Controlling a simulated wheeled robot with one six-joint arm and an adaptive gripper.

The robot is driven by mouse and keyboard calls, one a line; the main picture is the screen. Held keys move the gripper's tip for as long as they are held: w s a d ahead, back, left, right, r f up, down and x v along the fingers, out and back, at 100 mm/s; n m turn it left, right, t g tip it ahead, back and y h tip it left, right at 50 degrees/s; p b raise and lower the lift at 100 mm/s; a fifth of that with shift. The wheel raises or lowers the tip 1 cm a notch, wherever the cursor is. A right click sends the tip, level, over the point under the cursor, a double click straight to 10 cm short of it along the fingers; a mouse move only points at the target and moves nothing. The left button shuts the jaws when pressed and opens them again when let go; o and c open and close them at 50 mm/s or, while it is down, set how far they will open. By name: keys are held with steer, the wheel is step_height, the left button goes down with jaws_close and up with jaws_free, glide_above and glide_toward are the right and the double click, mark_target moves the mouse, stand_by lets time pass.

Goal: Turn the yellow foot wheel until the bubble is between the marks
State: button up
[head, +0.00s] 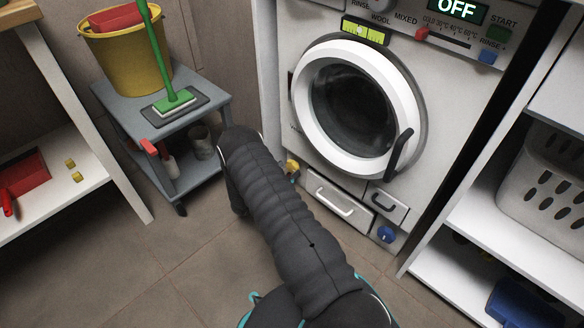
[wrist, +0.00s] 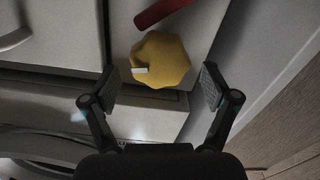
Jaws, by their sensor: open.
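The yellow foot wheel (wrist: 162,55) is a lobed knob with a white mark on its lower left in the wrist view. In the head view only a small part of it (head: 292,165) shows past my arm at the washer's lower left corner. My gripper (wrist: 157,76) is open, one finger on each side of the wheel's near edge, with gaps visible on both sides. The fingers are hidden behind my arm in the head view. The yellow-green level vial (head: 366,30) is on top of the washer's front; its bubble is too small to place against the marks.
The washing machine (head: 437,150) has a round door, a drawer (head: 341,198) and a blue foot wheel (head: 386,234). A red bar (wrist: 160,12) lies close beyond the yellow wheel. A grey cart (head: 205,115) with a bucket stands left. Shelves flank both sides; floor tiles are clear.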

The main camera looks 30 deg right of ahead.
steer(key=shift+x, duration=1.2)
steer(key=c, duration=1.1)
steer(key=shift+c, duration=0.2)
steer(key=m, duration=0.4)
steer(key=shift+s+m, duration=0.1)
steer(key=shift+m, duration=0.2)
steer(key=shift+s+d+m, duration=0.1)
steer(key=shift+m, duration=2.1)
